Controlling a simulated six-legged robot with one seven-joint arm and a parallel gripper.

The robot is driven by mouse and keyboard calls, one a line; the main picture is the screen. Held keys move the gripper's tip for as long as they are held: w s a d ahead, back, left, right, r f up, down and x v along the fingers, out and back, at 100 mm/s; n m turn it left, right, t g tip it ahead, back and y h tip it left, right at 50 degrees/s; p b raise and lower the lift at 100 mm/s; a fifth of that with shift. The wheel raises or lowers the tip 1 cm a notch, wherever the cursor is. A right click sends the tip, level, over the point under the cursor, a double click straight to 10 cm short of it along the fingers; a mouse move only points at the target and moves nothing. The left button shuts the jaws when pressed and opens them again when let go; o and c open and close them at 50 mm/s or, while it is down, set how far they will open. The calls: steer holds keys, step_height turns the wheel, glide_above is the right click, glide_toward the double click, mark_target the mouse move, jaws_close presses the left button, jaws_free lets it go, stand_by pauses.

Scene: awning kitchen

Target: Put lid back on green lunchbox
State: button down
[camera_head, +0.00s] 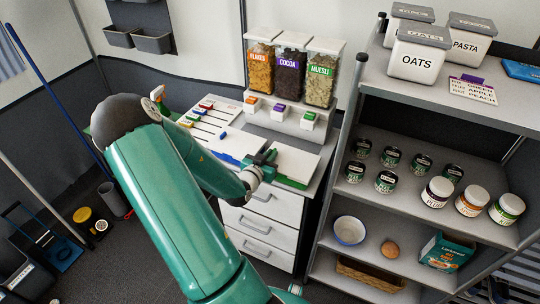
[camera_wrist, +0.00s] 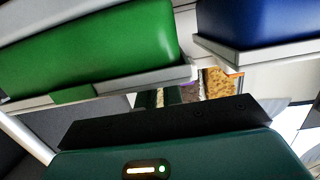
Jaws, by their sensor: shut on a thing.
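The green lunchbox (camera_head: 291,183) is on the white drawer unit's top, its green side showing as a thin strip. Its pale lid (camera_head: 298,164) lies flat over it; I cannot tell whether it is fully seated. In the wrist view the green lunchbox (camera_wrist: 100,50) fills the upper left, with the grey lid (camera_wrist: 120,87) along its edge. My gripper (camera_head: 264,162) is at the lid's left edge, shut on the lid. The fingertips are hidden in the wrist view, where my dark gripper body fills the bottom.
A blue lunchbox (camera_head: 224,158) with a pale top is close on the left; it also shows in the wrist view (camera_wrist: 260,20). Cereal dispensers (camera_head: 291,72) stand behind. Coloured-handled utensils (camera_head: 206,118) lie further left. A shelf post (camera_head: 340,130) rises close on the right.

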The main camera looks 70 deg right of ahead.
steer(key=c, duration=1)
jaws_free()
steer(key=shift+r, duration=0.1)
steer(key=shift+r, duration=2.95)
jaws_close()
steer(key=shift+f, duration=0.7)
